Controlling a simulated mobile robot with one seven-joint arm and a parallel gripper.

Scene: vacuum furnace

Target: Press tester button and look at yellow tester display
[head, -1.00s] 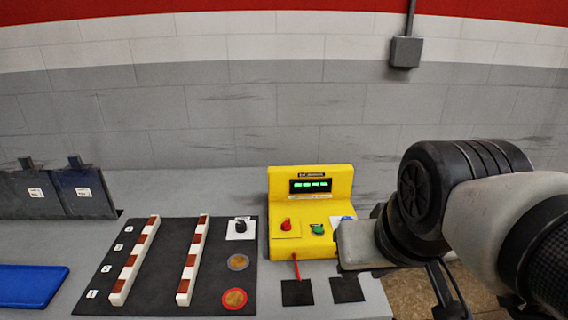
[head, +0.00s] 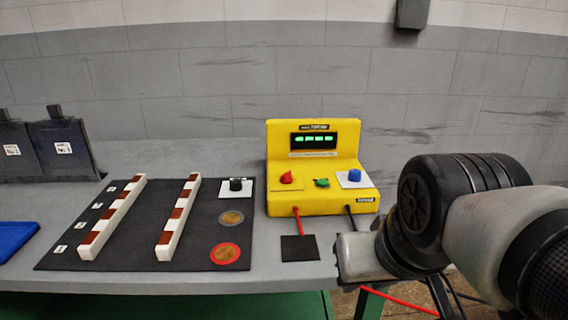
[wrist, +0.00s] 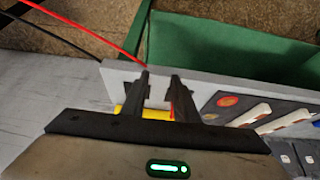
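The yellow tester (head: 312,203) stands upright on the grey bench in the head view. Its dark display (head: 313,141) shows a row of green characters. On its sloped front are a red knob (head: 286,177), a green knob (head: 321,183) and a blue button (head: 354,175) on a white plate. My arm is to the right of the tester, and my gripper is not visible there. In the wrist view my gripper (wrist: 160,75) has its two dark fingers apart, with nothing held. A bit of the yellow tester (wrist: 158,113) shows behind them, mostly hidden.
A black panel (head: 145,222) with two red-and-white bars lies left of the tester. A red cable (head: 298,221) and a black cable (head: 352,219) leave the tester's front. A blue tray (head: 15,238) is at the far left. The grey wall stands behind.

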